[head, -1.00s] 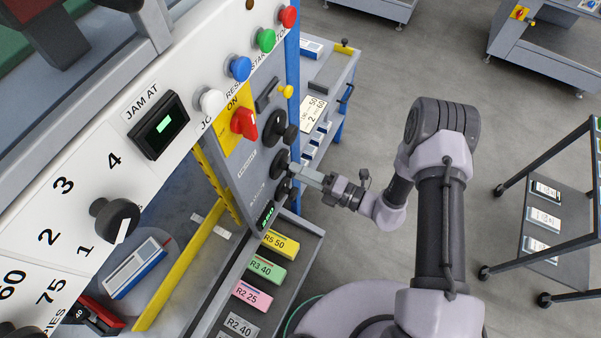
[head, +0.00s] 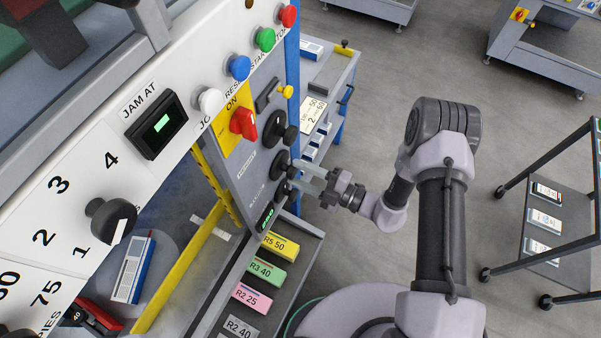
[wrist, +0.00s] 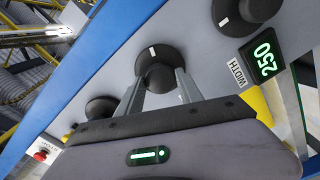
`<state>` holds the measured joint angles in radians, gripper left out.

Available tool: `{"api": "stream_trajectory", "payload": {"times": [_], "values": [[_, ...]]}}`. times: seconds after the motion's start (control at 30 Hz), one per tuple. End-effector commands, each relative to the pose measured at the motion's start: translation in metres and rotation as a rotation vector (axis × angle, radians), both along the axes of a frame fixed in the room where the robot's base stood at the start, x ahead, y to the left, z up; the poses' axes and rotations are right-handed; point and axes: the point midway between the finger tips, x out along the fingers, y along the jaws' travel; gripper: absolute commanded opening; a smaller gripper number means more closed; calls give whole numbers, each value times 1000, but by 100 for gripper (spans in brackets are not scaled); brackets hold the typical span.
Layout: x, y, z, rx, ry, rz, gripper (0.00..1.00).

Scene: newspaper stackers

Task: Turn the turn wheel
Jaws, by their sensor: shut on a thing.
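The turn wheel, a round black knob (wrist: 155,66) with a white mark, sits in the middle of a row on the grey panel (wrist: 195,50). It also shows in the head view (head: 279,164), partly hidden by my fingers. My gripper (wrist: 159,88) is shut on it, one finger at each side. In the head view my gripper (head: 298,172) reaches the panel from the right, turned about its own axis. A blue-and-white bundle (head: 133,268) lies on a round grey plate (head: 165,252) inside the machine.
Other black knobs sit close on both sides (wrist: 235,14) (wrist: 102,107). A green display (wrist: 264,56) reads 250, labelled WIDTH. A red switch (head: 243,123) is above. A tray with coloured blocks (head: 281,246) stands below. A shelf cart (head: 545,205) is at right; floor between is open.

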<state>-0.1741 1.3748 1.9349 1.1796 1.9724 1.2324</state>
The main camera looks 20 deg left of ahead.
Motion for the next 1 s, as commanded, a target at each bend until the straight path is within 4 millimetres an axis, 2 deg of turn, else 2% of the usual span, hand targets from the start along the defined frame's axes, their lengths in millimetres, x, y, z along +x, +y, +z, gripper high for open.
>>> {"api": "stream_trajectory", "payload": {"times": [1.0], "values": [[0,0,0,6,68,0,3]]}}
